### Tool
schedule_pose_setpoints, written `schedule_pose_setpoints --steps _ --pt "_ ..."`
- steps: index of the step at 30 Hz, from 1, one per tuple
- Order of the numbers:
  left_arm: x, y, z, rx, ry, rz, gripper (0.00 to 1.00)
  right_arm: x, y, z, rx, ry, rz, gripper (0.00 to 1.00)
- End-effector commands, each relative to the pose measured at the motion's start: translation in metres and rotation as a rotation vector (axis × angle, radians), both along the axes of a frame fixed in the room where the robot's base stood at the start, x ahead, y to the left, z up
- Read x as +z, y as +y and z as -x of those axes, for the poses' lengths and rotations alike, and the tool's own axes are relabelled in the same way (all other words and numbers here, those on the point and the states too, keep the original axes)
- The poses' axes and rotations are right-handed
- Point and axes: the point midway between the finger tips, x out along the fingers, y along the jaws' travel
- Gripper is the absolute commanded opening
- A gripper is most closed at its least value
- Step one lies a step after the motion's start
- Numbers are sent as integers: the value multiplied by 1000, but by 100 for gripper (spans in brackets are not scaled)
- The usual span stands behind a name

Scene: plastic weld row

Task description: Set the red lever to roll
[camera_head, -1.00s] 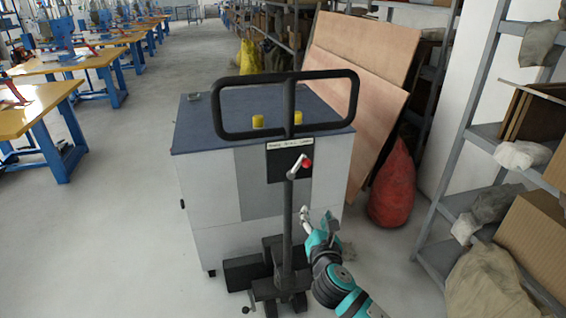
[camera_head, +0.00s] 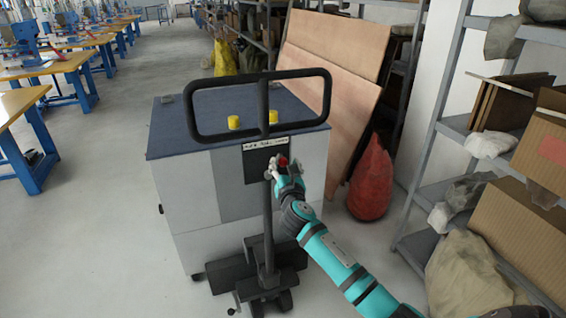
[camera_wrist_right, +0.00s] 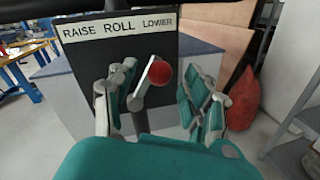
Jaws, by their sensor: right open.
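The red lever's knob (camera_wrist_right: 161,72) sits on a grey lever arm in front of a black plate labelled RAISE, ROLL, LOWER (camera_wrist_right: 118,30) in the right wrist view. The knob is below and to the right of the word ROLL, nearer LOWER. My right gripper (camera_wrist_right: 160,95) is open, with one finger on each side of the lever; I cannot tell whether either touches it. In the head view the right gripper (camera_head: 278,172) is at the plate, and the red knob (camera_head: 283,161) shows just above it. My left gripper is not in view.
A pallet jack's black loop handle (camera_head: 195,112) and post stand before a grey cabinet with a blue top (camera_head: 170,115). A red sack (camera_head: 371,180), leaning boards (camera_head: 330,60) and shelving (camera_head: 430,170) are to the right. The floor at left (camera_head: 100,230) is clear.

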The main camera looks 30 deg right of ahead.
Motion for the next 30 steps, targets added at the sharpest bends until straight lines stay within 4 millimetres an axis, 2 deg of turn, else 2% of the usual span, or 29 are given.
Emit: schedule_pose_setpoints --steps 6,17,28,30 --pt "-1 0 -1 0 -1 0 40 0 -9 -20 -1 0 -1 51" --pt "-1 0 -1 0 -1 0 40 -1 -10 -23 0 1 0 50" --pt "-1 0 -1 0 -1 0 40 -1 -11 -23 0 1 0 1" --pt "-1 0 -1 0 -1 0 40 -1 -11 -23 0 1 0 0"
